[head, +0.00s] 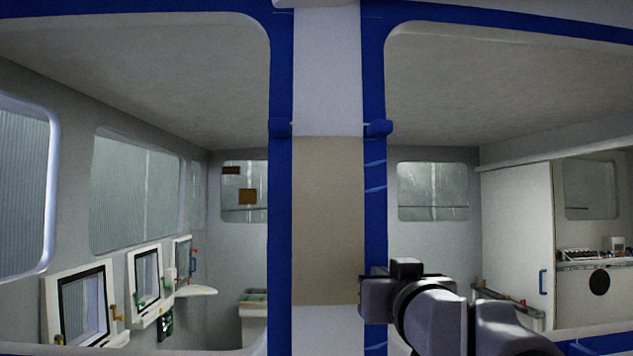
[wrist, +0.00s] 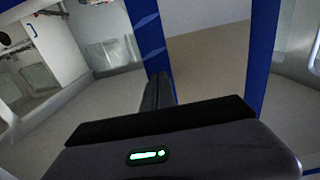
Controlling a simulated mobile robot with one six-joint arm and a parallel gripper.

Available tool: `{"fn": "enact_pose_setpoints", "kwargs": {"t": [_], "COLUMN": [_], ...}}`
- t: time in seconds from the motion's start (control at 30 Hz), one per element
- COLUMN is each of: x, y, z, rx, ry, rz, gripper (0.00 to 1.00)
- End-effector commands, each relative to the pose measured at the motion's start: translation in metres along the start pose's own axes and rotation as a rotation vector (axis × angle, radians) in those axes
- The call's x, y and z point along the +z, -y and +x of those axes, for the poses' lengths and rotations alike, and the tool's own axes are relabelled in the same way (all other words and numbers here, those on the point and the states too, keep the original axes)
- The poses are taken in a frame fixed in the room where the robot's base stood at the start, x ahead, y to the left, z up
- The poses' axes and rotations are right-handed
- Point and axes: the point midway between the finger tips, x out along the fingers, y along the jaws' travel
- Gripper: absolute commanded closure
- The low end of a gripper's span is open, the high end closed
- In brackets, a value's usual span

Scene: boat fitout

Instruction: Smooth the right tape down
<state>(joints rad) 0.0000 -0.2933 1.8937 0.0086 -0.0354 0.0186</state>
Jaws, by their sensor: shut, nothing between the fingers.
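The right tape (head: 375,220) is a vertical blue strip on the right side of the central pillar. Pale slanted creases cross it at mid-height in the head view, and creases also show on it in the wrist view (wrist: 147,30). My gripper (head: 366,293) is in front of the lower part of this tape and covers a piece of it. In the wrist view my fingers (wrist: 158,80) are together and empty, with their tips over or beside the tape. I cannot tell whether they touch it.
The left tape (head: 281,220) runs down the pillar's other edge. A beige panel (head: 327,220) lies between the tapes. Window openings on both sides show a cabin with small framed windows (head: 149,275) at left and a white door (head: 518,235) at right.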

Motion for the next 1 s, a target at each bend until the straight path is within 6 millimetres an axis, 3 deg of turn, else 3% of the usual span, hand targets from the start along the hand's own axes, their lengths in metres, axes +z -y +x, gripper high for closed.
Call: {"fn": "enact_pose_setpoints", "kwargs": {"t": [0.27,0.7,1.0], "x": [0.002,0.035,0.033], "y": [0.000,0.000,0.000], "z": [0.000,0.003,0.003], "rx": [0.000,0.000,0.000], "ry": [0.001,0.001,0.001], "rz": [0.000,0.000,0.000], "gripper": [1.00,1.00,1.00]}}
